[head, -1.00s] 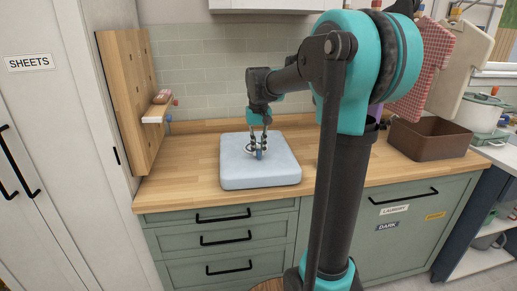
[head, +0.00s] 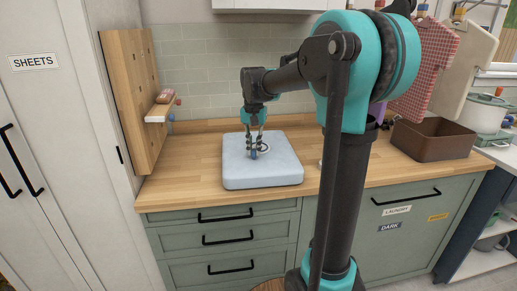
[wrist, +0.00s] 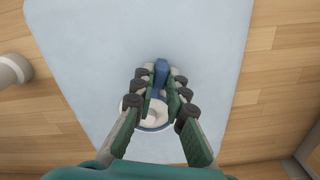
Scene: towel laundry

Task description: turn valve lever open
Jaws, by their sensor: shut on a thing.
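The valve is a round white fitting with a blue rim (wrist: 153,112), on top of a pale blue slab (head: 285,176) on the counter. Its blue lever (wrist: 160,73) sticks out between my fingertips. My gripper (head: 254,147) points down over the slab and is shut on the lever; in the wrist view the gripper (wrist: 160,88) has a finger on each side of it. The fingers hide part of the lever and of the round fitting. In the head view the fitting shows just right of the fingers.
A wooden pegboard (head: 131,95) with a small shelf (head: 159,115) stands at the left. A brown bin (head: 432,138) sits at the right of the counter. A small white round object (wrist: 12,70) stands beside the slab. The counter (head: 190,170) left of the slab is clear.

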